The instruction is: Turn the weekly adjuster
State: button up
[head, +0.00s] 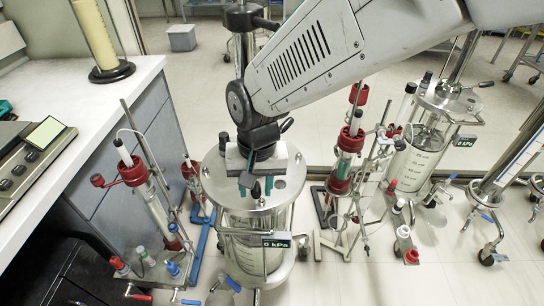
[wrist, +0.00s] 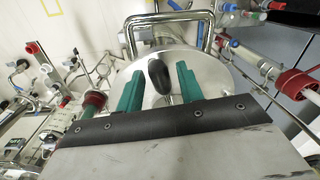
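A black rounded knob (wrist: 159,77) stands on the round metal lid of the central glass column. It looks like the adjuster, but no label on it can be read. My gripper (wrist: 160,72) has its two green fingers on either side of the knob, with a narrow gap showing at each side. In the head view my gripper (head: 257,185) points down over the column's metal lid (head: 286,188). The knob is largely hidden there by the gripper. A small display (head: 276,241) on the column's front reads 0 kPa.
Slim columns with red fittings stand close on the left (head: 133,172) and right (head: 350,140). A metal handle bar (wrist: 168,18) rises beside the lid in the wrist view. Another large column (head: 427,140) stands at right. A white counter (head: 75,140) is at left.

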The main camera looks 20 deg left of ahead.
jog(key=shift+o, duration=0.3)
jog(key=shift+r, duration=0.1)
jog(key=r, duration=0.7)
jog(key=shift+d+r, duration=0.2)
jog(key=shift+r, duration=0.1)
jog(key=shift+s+d+f+n, duration=0.1)
jog(key=shift+d+f+n, duration=0.1)
jog(key=shift+d+n, duration=0.15)
jog(key=s+d+r+m, duration=0.2)
jog(key=s+d, duration=0.1)
jog(key=d, duration=1.1)
jog(key=s+d+r+m+t, duration=0.1)
jog(key=s+d+r, duration=0.2)
jog(key=d, duration=1.1)
jog(key=s+d+r+m, duration=0.2)
jog(key=d, duration=1.2)
jog(key=shift+s+d+r+m+t+h, duration=0.25)
jog(key=shift+s+r+m+t+h, duration=0.05)
jog(key=shift+s+m+t+h, duration=0.1)
